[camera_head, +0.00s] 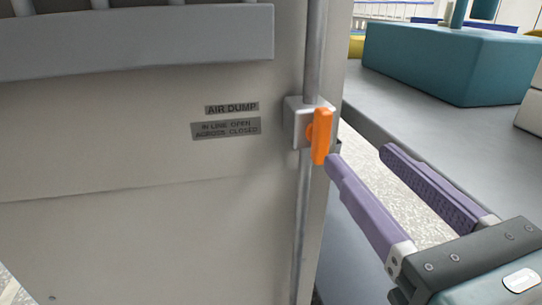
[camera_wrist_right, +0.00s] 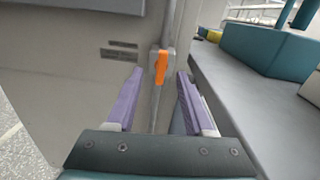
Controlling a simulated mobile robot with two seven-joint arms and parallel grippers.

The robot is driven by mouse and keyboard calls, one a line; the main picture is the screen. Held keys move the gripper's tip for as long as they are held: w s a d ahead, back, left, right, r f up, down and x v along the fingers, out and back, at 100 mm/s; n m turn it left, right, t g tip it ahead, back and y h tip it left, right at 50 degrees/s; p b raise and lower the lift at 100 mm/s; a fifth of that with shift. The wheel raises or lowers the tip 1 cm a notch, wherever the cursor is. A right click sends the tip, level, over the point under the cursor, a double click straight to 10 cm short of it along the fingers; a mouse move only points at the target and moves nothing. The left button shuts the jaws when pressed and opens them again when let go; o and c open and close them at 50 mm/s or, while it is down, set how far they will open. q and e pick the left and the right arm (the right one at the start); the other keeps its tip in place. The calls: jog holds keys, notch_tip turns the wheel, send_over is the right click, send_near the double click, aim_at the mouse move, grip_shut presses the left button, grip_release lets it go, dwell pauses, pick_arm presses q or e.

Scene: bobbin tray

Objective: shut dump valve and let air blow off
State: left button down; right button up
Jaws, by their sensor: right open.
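The dump valve (camera_head: 297,128) is a grey block on a vertical pipe at the edge of a beige panel. Its orange handle (camera_head: 321,136) stands upright, in line with the pipe. Labels beside it read "AIR DUMP" (camera_head: 232,108) and "IN LINE OPEN ACROSS CLOSED" (camera_head: 226,129). My right gripper (camera_head: 357,154) is open and empty, with purple fingers to the right of and just below the handle in the head view. In the right wrist view the handle (camera_wrist_right: 160,66) appears beyond and between the open fingertips (camera_wrist_right: 160,74). I see no contact. My left gripper is not in view.
The vertical pipe (camera_head: 301,220) runs above and below the valve. A grey bench top (camera_head: 420,110) with a teal block (camera_head: 455,65) lies to the right. A grey rail (camera_head: 140,45) crosses the panel's upper left. The panel around the labels is clear.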

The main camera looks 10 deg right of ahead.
aim_at(325, 133)
jog(key=shift+m+h, duration=0.3)
jog(key=shift+m, duration=0.2)
jog(key=w, duration=0.3)
jog(key=w+f+p, duration=0.1)
jog(key=w, duration=0.2)
jog(key=w+p, duration=0.1)
jog(key=w, duration=0.3)
jog(key=shift+w+f, duration=0.1)
jog(key=shift+f, duration=0.2)
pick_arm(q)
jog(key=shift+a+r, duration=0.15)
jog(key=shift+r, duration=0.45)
pick_arm(e)
grip_shut()
